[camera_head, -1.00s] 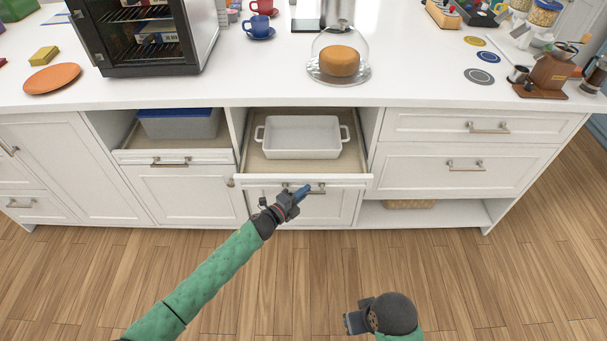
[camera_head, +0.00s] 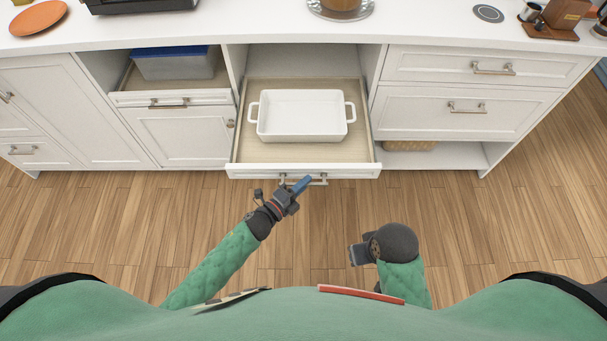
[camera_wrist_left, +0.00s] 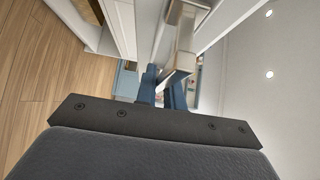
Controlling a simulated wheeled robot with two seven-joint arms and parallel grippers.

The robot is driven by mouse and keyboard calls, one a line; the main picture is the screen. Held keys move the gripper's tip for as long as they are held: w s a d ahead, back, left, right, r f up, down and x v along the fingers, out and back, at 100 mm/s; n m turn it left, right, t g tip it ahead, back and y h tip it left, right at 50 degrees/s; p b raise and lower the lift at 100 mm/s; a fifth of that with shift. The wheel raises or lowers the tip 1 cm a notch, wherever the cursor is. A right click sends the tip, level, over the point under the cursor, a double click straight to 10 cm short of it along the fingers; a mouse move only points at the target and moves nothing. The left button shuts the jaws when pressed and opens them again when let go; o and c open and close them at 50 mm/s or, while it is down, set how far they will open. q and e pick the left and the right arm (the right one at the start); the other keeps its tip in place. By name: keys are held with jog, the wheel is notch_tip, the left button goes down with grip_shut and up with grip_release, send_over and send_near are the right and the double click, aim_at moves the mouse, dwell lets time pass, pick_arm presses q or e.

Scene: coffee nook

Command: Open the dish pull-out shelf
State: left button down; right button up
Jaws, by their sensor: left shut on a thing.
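The dish pull-out shelf (camera_head: 245,150) is slid out of the middle bay of the white counter, with a white two-handled baking dish (camera_head: 301,116) standing on it. A metal bar handle (camera_head: 318,181) runs along its front. In the left wrist view, the blue fingers (camera_wrist_left: 165,85) close around the metal handle (camera_wrist_left: 184,45). My right gripper (camera_head: 356,254) hangs in front of the counter, apart from everything; its jaw gap is unclear.
A neighbouring shelf to the left holds a grey bin with a blue lid (camera_head: 176,63). Closed drawers (camera_head: 470,112) stand to the right, above an open cubby with a basket (camera_head: 409,146). The wooden floor (camera_head: 90,235) in front is clear.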

pick_arm(q)
jog(key=shift+s, duration=0.2)
pick_arm(e)
jog(key=shift+a, duration=0.1)
pick_arm(q)
jog(key=c, duration=1.5)
grip_release()
pick_arm(e)
jog(key=shift+w, duration=0.1)
